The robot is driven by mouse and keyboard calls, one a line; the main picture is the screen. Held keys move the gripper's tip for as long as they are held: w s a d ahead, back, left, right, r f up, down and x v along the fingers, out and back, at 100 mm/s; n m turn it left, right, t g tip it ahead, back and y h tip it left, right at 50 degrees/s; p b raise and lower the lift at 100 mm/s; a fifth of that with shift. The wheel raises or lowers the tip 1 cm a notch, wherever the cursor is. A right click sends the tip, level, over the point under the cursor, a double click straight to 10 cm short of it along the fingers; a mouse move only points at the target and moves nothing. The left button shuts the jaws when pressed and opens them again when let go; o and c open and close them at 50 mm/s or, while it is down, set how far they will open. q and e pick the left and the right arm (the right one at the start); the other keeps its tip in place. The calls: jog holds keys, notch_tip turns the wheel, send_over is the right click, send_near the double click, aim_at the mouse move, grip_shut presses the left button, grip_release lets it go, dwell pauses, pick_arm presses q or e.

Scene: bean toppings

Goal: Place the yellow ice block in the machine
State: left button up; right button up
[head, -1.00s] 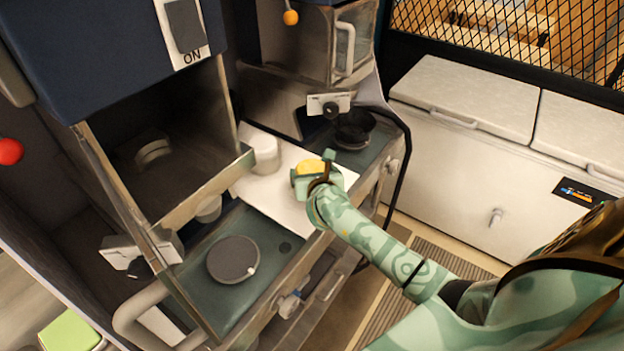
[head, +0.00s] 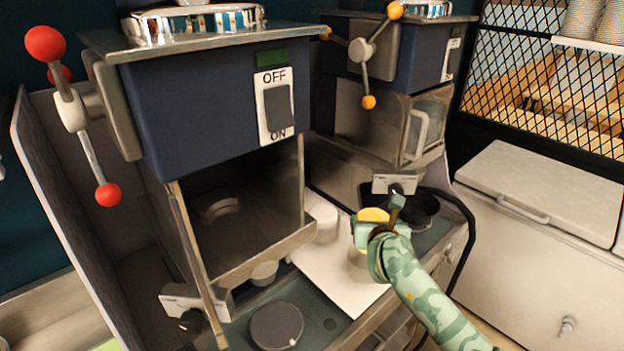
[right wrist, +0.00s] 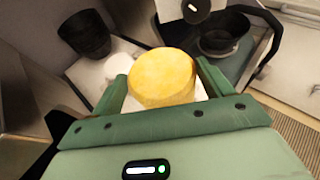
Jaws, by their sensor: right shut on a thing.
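The yellow ice block (head: 373,215) is a short round cylinder at the right side of the white board. My right gripper (head: 376,228) is shut on it, with one finger on each side. In the right wrist view the yellow ice block (right wrist: 162,78) sits upright between the fingers. The right machine (head: 385,110) has orange knobs and a clear-sided chamber. The left machine (head: 215,110) has red knobs and an ON/OFF switch. My left gripper is not in view.
A white cylinder (head: 322,222) stands on the white board (head: 335,285), left of the yellow block. A black bowl (head: 418,208) sits below the right machine's chamber. A round grey plate (head: 276,326) is under the left machine. A white chest freezer (head: 540,240) stands right.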

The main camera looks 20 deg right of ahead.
jog(key=shift+s+r, duration=0.1)
jog(key=shift+r, duration=0.05)
jog(key=s+a+f+n+t+y+b, duration=0.1)
jog(key=s+a+f+n+y+b, duration=0.3)
jog(key=s+a+b, duration=0.6)
jog(key=a+f+y+b, duration=0.1)
jog(key=a+f+b, duration=0.1)
jog(key=a+b, duration=0.1)
jog(key=shift+s+n+b, duration=0.15)
jog(key=shift+n+b, duration=0.15)
jog(key=shift+b, duration=0.3)
jog(key=shift+f, duration=0.1)
